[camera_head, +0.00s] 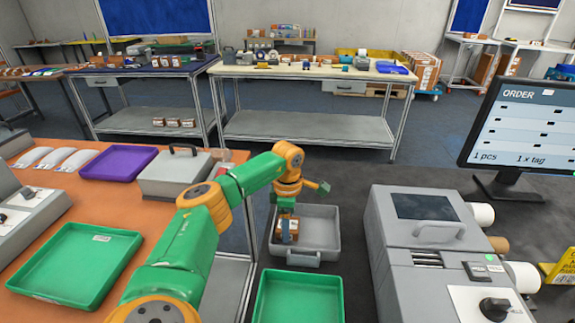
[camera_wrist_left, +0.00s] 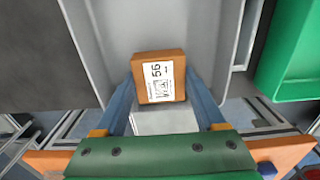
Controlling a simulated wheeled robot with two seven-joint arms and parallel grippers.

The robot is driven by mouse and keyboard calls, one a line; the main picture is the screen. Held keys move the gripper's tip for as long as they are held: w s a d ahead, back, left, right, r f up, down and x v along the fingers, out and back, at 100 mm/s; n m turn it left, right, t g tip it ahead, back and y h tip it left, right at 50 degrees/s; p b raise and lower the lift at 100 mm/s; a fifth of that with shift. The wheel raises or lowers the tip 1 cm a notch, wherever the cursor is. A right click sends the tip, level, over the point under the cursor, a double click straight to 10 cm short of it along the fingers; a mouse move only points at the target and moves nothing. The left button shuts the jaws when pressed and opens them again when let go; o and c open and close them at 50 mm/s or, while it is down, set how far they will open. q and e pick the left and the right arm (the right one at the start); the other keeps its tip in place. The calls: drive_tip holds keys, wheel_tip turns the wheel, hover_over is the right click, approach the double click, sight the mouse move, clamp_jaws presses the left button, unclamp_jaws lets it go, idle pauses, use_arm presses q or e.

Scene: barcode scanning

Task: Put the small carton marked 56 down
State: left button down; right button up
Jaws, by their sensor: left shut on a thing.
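The small brown carton marked 56 (camera_wrist_left: 143,88) is between the two blue fingers of my left gripper (camera_wrist_left: 160,82), its white label facing the wrist camera. My left gripper is shut on it. In the head view the carton (camera_head: 291,232) shows at the lower end of my left gripper (camera_head: 287,222), inside the outline of a grey open tray (camera_head: 325,212). The tray's grey wall (camera_wrist_left: 215,30) also fills the middle of the wrist view. I cannot tell whether the carton touches the tray's floor. My right gripper is not in view.
A green tray (camera_head: 298,302) stands just in front of the grey tray. A grey label machine (camera_head: 425,245) is to its right, with a monitor (camera_head: 525,125) behind. On the orange table at left are a green tray (camera_head: 78,268), a purple tray (camera_head: 118,163) and a grey case (camera_head: 174,174).

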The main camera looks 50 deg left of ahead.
use_arm(q)
drive_tip(key=shift+f, duration=0.15)
unclamp_jaws()
wheel_tip(320, 180, up, 12)
drive_tip(key=b, duration=0.1)
drive_tip(key=shift+r, duration=0.2)
